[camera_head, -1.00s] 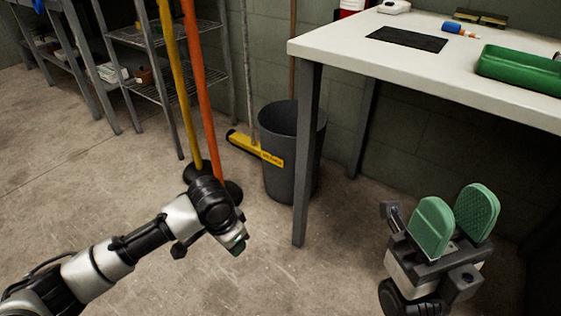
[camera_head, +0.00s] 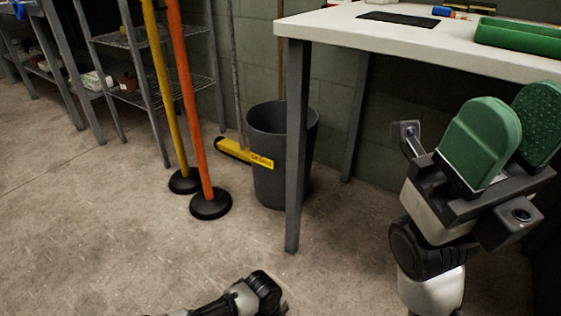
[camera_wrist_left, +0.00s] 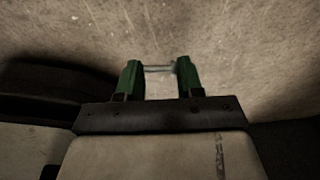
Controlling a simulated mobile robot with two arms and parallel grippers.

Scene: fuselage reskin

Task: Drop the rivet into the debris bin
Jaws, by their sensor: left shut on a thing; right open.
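The debris bin (camera_head: 266,135) is a dark grey open-topped bin with a yellow label, standing on the floor behind a front table leg. Its inside bottom is hidden. My left gripper (camera_wrist_left: 158,72) shows in the left wrist view with its green fingers a little apart. A thin, pale rivet (camera_wrist_left: 158,68) spans between the fingertips, held above the concrete floor. In the head view only part of my left arm shows at the bottom edge, well below and in front of the bin. My right gripper (camera_head: 512,130) is open and empty at the right, beside the table.
A white-topped table (camera_head: 380,36) stands right of the bin, its grey leg (camera_head: 297,150) partly covering the bin. A yellow pole and an orange pole (camera_head: 191,100) on black bases and a yellow broom (camera_head: 233,150) stand to the left. The floor in front is clear.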

